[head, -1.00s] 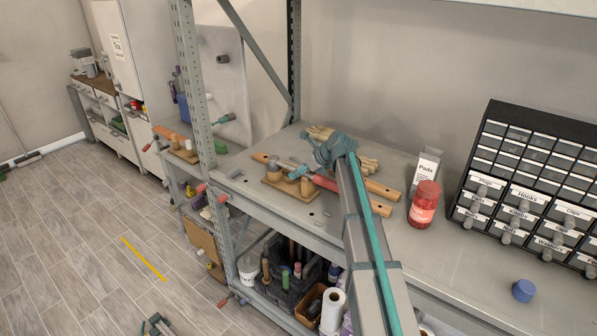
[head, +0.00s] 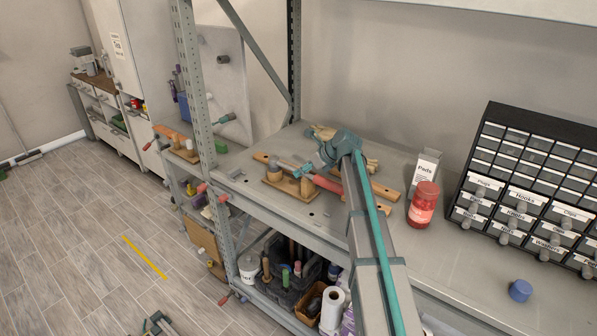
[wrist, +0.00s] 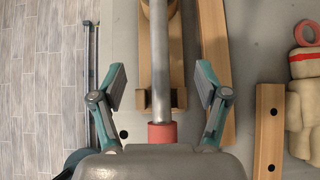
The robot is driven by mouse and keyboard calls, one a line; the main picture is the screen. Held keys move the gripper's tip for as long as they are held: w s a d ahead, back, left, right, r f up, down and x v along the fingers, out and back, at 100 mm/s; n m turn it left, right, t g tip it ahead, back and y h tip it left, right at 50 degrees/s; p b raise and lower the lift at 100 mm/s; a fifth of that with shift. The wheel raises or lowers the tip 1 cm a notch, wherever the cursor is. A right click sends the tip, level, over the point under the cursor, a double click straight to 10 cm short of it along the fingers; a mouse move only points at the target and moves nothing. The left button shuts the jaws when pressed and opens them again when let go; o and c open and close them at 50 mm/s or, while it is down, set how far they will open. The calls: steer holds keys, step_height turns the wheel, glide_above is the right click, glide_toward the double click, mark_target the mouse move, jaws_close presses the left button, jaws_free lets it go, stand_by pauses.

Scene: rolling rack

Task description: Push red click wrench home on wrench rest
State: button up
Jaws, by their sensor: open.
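The red click wrench (wrist: 161,70) lies along the wooden wrench rest (head: 282,190), its grey shaft over the rest. Its red handle (head: 326,183) extends right, partly hidden by my arm in the head view. In the wrist view the shaft runs straight up the middle, with a red collar (wrist: 162,133) just in front of my gripper body. My gripper (wrist: 160,86) is open, one finger on each side of the shaft with a clear gap to both. In the head view my gripper (head: 305,171) is over the wrench's middle. Whether the wrench is fully seated cannot be told.
A wooden rail (wrist: 214,70) and a shorter drilled block (wrist: 268,130) lie right of the rest. Work gloves (wrist: 303,110) and a tape roll (wrist: 307,32) are farther right. A red jar (head: 423,206), a Pods box (head: 425,170) and a drawer cabinet (head: 530,190) stand along the shelf.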

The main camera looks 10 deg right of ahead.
steer(key=shift+p+v, duration=0.45)
steer(key=shift+v, duration=0.45)
steer(key=v, duration=1.2)
